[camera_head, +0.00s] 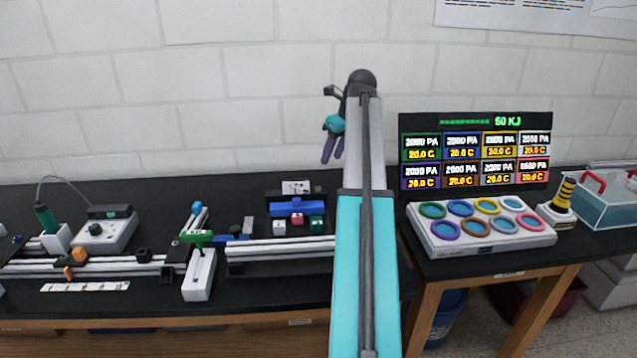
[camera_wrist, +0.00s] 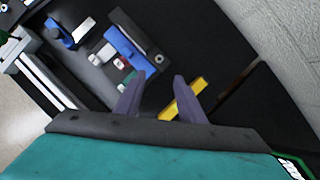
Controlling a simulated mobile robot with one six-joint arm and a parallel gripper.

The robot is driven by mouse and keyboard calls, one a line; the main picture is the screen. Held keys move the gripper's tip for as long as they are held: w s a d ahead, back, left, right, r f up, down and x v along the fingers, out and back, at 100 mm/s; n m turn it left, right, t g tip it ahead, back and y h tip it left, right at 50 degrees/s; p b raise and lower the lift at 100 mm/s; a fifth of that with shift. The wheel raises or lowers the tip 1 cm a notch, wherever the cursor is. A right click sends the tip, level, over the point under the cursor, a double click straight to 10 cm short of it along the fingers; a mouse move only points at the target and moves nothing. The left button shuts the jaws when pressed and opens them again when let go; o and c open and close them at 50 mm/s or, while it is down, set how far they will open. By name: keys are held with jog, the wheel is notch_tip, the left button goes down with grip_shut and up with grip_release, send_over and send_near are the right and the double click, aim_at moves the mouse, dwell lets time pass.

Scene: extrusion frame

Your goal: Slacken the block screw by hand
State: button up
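My gripper (camera_head: 333,158) is raised in front of the white wall, above the back of the bench, with its purple fingers pointing down. In the wrist view the two fingers (camera_wrist: 156,84) are apart with nothing between their tips. The extrusion frame (camera_head: 285,249) lies along the bench's front, down and left of my gripper. Orange knobs (camera_head: 79,254) and a black block (camera_head: 144,256) sit on its left rails. A green block (camera_head: 196,237) is at its middle, by a white upright piece (camera_head: 199,274). I cannot tell which part is the block screw.
A blue block (camera_head: 297,208) and small cubes stand behind the right rail. A yellow bar (camera_wrist: 184,99) lies beyond my fingers in the wrist view. A grey control box (camera_head: 103,234) and green-handled tool (camera_head: 46,218) stand left. A white ring tray (camera_head: 480,245) is right.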

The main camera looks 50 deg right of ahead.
aim_at(318, 190)
jog(key=shift+f, duration=0.2)
jog(key=shift+p+x, duration=1.35)
jog(key=shift+x, duration=5.35)
jog(key=shift+a, duration=0.1)
jog(key=shift+c, duration=0.5)
